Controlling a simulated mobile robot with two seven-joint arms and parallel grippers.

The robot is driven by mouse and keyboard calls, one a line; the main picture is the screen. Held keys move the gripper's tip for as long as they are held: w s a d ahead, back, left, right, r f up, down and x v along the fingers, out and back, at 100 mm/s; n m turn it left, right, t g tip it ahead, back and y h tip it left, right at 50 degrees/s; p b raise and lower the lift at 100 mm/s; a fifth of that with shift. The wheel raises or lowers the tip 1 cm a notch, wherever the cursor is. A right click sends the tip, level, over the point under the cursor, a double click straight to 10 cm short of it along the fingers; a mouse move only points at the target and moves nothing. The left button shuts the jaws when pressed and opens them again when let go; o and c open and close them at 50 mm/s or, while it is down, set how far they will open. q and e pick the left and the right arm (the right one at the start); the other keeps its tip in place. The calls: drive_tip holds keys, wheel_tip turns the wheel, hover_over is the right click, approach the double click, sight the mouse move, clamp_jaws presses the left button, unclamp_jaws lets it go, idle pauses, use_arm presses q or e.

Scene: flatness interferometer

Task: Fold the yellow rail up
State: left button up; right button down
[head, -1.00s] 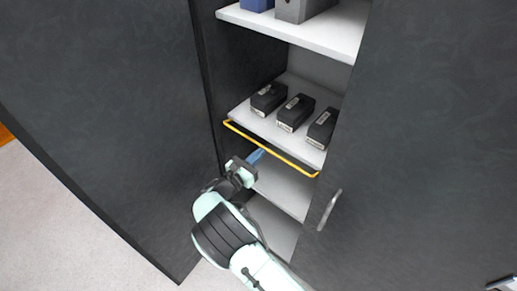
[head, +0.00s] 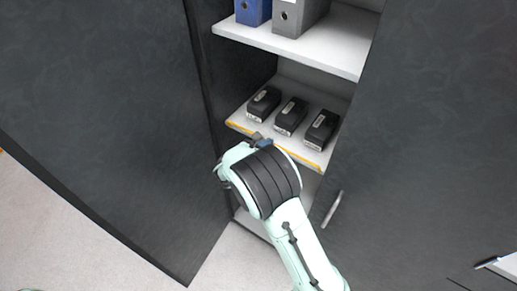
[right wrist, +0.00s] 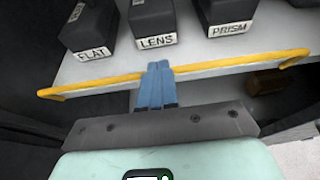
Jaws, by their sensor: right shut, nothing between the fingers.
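The yellow rail (head: 310,163) runs along the front edge of the middle shelf in the open cabinet. In the right wrist view the rail (right wrist: 235,61) spans the front of the shelf, with a bent end at each side. My right gripper (head: 263,143) is at the middle of the rail, and its arm hides part of it. In the right wrist view its blue fingers (right wrist: 160,68) are shut and empty, with the tips overlapping the rail. I cannot tell for certain whether they touch it. My left gripper is not in view.
Black boxes labelled FLAT (right wrist: 90,28), LENS (right wrist: 153,22) and PRISM (right wrist: 227,15) stand on the shelf behind the rail. Binders (head: 292,15) stand on the shelf above. Dark doors flank the opening; the right one has a handle (head: 332,209). A brown block (right wrist: 268,82) lies lower down.

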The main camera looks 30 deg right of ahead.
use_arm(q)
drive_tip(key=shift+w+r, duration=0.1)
use_arm(e)
drive_tip(key=shift+w+d+r, duration=0.15)
drive_tip(key=shift+d, duration=0.2)
drive_tip(key=shift+w+d+r, duration=0.15)
drive_tip(key=shift+d, duration=0.2)
